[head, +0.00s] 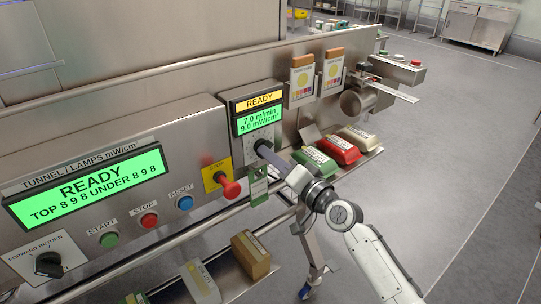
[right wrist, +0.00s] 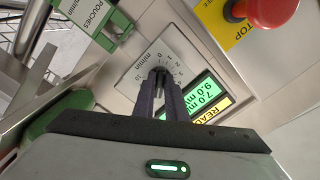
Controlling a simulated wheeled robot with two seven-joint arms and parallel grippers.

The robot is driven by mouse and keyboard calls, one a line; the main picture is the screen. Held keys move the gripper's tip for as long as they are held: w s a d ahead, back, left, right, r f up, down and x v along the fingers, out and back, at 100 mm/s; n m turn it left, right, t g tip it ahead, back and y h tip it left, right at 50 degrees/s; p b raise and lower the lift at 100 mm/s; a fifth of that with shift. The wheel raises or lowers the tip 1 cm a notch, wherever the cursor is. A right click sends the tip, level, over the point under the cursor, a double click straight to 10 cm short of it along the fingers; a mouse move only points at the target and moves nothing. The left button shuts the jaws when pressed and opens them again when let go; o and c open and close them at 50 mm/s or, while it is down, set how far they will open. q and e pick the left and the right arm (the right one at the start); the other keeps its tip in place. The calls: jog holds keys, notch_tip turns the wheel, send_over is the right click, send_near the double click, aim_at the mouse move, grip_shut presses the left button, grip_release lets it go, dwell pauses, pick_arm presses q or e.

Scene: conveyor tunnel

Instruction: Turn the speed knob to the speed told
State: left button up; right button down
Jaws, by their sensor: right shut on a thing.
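The speed knob sits on the small control panel under the READY display (head: 259,112), which reads 7.0 m/min and 9.0 mW/cm². My right gripper (right wrist: 160,90) is shut on the knob, one finger on each side. The display also shows upside down in the wrist view (right wrist: 207,95). My left gripper is not in view.
A red stop button (head: 230,187) on a yellow plate sits left of the knob panel. A green POUCHES tag (head: 259,187) hangs just below. Red, green and white packs (head: 338,148) lie on a shelf to the right. A large READY panel (head: 85,189) is at left.

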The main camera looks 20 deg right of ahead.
jog(key=c, duration=1.8)
grip_release()
jog(key=v, duration=1)
jog(key=shift+s+b, duration=0.2)
jog(key=shift+b, duration=0.15)
